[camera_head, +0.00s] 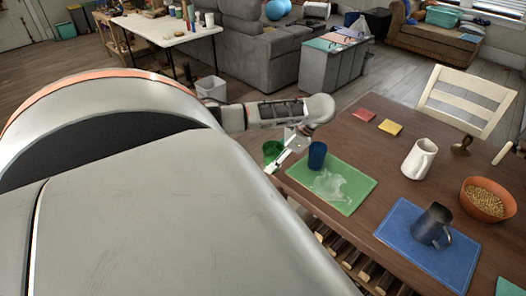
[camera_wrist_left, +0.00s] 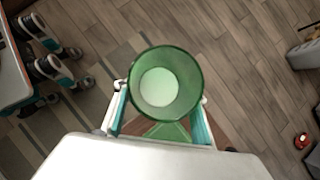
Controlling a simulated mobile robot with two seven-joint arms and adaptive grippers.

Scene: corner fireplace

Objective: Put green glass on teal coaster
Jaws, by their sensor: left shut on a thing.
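The green glass (camera_head: 271,151) is held off the table's left edge in the head view. My left gripper (camera_head: 288,150) is shut on it. In the left wrist view the open top of the green glass (camera_wrist_left: 166,84) faces the camera, with the two fingers of my left gripper (camera_wrist_left: 160,110) on either side. I cannot make out a teal coaster for certain. A teal-green piece (camera_head: 509,287) is cut off at the head view's bottom right corner, and I cannot tell whether it is a coaster or a mat. My right gripper is out of view.
On the brown table (camera_head: 335,145), a blue cup (camera_head: 317,155) stands on a green mat (camera_head: 340,192) near my left gripper. Red (camera_head: 363,114) and yellow (camera_head: 390,127) coasters, a white jug (camera_head: 419,159), a dark mug (camera_head: 432,224) on a blue mat (camera_head: 405,246) and an orange bowl (camera_head: 484,212) lie beyond.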

